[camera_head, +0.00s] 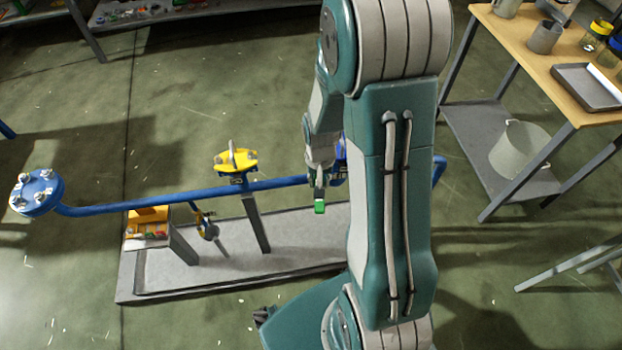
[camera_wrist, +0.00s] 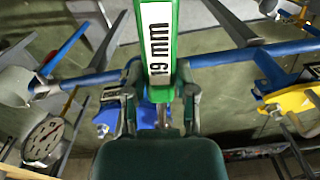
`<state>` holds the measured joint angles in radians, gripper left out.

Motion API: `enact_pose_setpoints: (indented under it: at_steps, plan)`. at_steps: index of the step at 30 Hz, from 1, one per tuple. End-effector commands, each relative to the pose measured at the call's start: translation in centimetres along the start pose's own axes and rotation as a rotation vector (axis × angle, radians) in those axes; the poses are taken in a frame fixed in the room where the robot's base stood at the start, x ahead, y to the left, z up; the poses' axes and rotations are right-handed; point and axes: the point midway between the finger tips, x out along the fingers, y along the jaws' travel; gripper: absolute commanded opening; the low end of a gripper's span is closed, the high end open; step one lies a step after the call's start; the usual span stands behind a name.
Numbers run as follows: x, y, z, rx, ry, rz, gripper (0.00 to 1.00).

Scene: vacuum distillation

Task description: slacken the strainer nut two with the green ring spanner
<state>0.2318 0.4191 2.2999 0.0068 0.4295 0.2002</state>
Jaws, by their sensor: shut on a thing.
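My gripper (camera_head: 319,180) is shut on the green ring spanner (camera_head: 319,206). In the wrist view the spanner (camera_wrist: 160,45) is held between my two fingers (camera_wrist: 161,97), with a white "19 mm" label facing the camera. Its far end runs out of the top of that view, so the ring is not seen. A blue fitting (camera_head: 341,150) on the pipe line is mostly hidden behind my arm. In the wrist view a blue body (camera_wrist: 108,118) shows below and beyond my gripper. I cannot pick out strainer nut two in either view.
A blue pipe (camera_head: 140,204) runs from a bolted flange (camera_head: 37,192) past a yellow fitting (camera_head: 236,161) above a grey floor tray (camera_head: 200,287). A wooden-topped bench (camera_head: 530,45) stands at right. Open floor lies around.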

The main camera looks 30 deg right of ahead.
Motion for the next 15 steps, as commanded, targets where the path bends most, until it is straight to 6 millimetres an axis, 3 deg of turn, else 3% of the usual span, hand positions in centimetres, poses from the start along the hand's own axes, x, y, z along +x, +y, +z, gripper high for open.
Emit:
enact_pose_setpoints:
  at_steps: [9, 15]
  plan:
    - [0.0, 0.2, 0.0, -0.017, 0.001, 0.0, 0.0]
    - [0.0, 2.0, -0.2, -0.133, 0.001, 0.002, 0.0]
